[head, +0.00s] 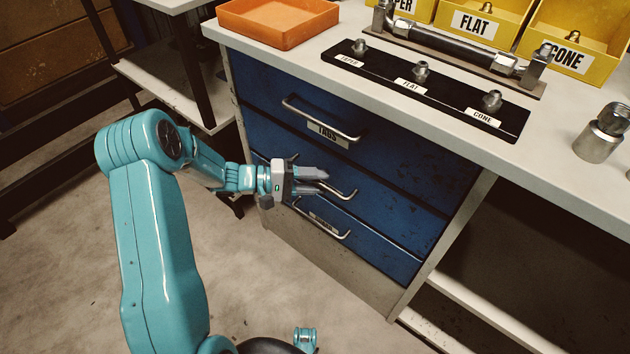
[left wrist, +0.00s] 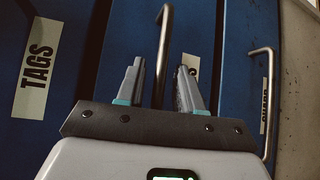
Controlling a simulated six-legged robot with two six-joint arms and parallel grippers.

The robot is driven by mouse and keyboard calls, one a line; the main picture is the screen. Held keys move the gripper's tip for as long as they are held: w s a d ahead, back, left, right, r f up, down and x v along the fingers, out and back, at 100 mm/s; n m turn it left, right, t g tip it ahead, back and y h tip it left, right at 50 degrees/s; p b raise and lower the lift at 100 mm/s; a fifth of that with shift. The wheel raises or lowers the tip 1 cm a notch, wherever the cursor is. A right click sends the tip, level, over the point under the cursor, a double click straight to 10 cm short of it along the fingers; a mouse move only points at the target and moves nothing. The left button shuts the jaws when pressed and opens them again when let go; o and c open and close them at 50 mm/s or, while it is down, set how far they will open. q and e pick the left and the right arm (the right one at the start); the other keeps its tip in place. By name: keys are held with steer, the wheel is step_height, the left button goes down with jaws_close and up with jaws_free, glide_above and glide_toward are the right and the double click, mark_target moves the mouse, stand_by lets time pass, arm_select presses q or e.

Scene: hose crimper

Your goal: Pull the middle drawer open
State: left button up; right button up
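The blue middle drawer (head: 390,211) looks shut, flush with the drawers above and below. Its metal bar handle (head: 347,194) is partly hidden behind my left gripper (head: 321,181), which comes in from the left. In the left wrist view the two fingers of the gripper (left wrist: 160,90) stand apart, and the middle handle (left wrist: 164,50) runs up through the gap between them. I cannot tell whether either finger touches the bar. A pale label (left wrist: 189,66) shows partly behind the right finger. My right gripper is not in view.
The top drawer's handle (head: 320,120) and TAGS label (head: 328,134) are above; the bottom handle (head: 322,224) is just below. The white worktop (head: 420,130) overhangs the drawers and carries an orange tray (head: 278,20) and a black fitting rack (head: 430,95). Open floor lies in front.

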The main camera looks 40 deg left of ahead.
arm_select(q)
jaws_close()
